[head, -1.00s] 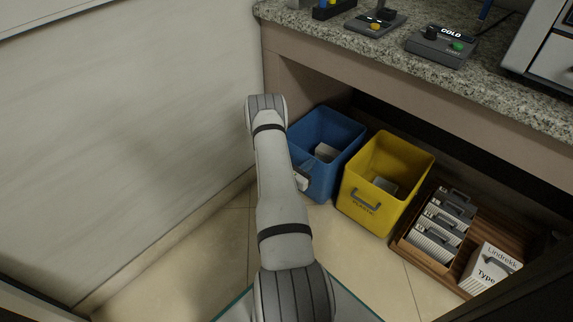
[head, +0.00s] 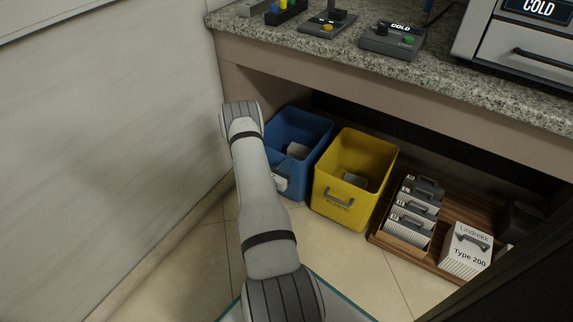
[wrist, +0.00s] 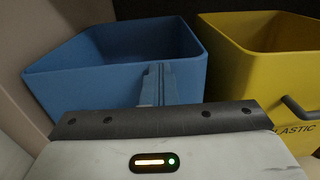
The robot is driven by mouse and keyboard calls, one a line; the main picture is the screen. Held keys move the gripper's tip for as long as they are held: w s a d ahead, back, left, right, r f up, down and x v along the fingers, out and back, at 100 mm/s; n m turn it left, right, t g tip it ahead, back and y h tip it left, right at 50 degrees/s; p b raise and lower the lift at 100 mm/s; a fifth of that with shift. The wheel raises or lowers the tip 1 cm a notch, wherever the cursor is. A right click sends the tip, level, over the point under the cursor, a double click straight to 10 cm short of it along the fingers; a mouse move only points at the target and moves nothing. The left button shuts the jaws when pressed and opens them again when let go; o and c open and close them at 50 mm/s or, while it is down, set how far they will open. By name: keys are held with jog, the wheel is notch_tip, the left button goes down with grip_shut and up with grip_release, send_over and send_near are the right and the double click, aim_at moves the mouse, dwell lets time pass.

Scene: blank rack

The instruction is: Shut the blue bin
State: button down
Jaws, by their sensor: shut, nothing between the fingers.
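The blue bin (head: 309,127) stands under the counter at the left, open at the top and pulled out past the counter's front. A pale item (head: 298,151) lies inside it. In the wrist view the blue bin (wrist: 105,83) fills the upper left, its front wall facing me. Whether the fingertips touch the wall I cannot tell. In the head view my arm hides the bin's left front, and the fingers are not clear there.
A yellow bin (head: 327,190) marked plastic stands open close to the right of the blue one. A wooden tray (head: 408,256) with grey-handled boxes and a white box (head: 466,249) are farther right. A pale wall (head: 110,130) is at the left, with the granite counter (head: 345,58) above.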

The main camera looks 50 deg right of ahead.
jog(key=s+a+p, duration=0.2)
jog(key=a+p, duration=0.2)
jog(key=a, duration=1)
jog(key=shift+s, duration=0.2)
jog(key=shift+d, duration=0.1)
jog(key=s+a+r+m+g+y+p, duration=0.15)
jog(key=r+m+g+p, duration=0.35)
jog(key=r, duration=1.3)
jog(key=a+r+m+g+y+p, duration=0.3)
jog(key=r+m+p, duration=0.4)
jog(key=r, duration=1.1)
jog(key=s+a+r+m+t+y+p, duration=0.2)
jog(key=a+r+p, duration=0.5)
jog(key=r, duration=0.5)
jog(key=s+a+r+m+t+y+p, duration=0.3)
jog(key=s+a+r+y+p, duration=0.2)
jog(key=a+r, duration=0.6)
jog(key=s+a+r+m+t+y+p, duration=0.2)
jog(key=a+r+y+p, duration=0.4)
jog(key=r, duration=0.9)
jog(key=s+a+t+p, duration=0.1)
jog(key=a+p, duration=0.1)
jog(key=a, duration=0.1)
jog(key=shift+s+a+p, duration=0.2)
jog(key=shift+a+p, duration=0.05)
jog(key=shift+p, duration=0.1)
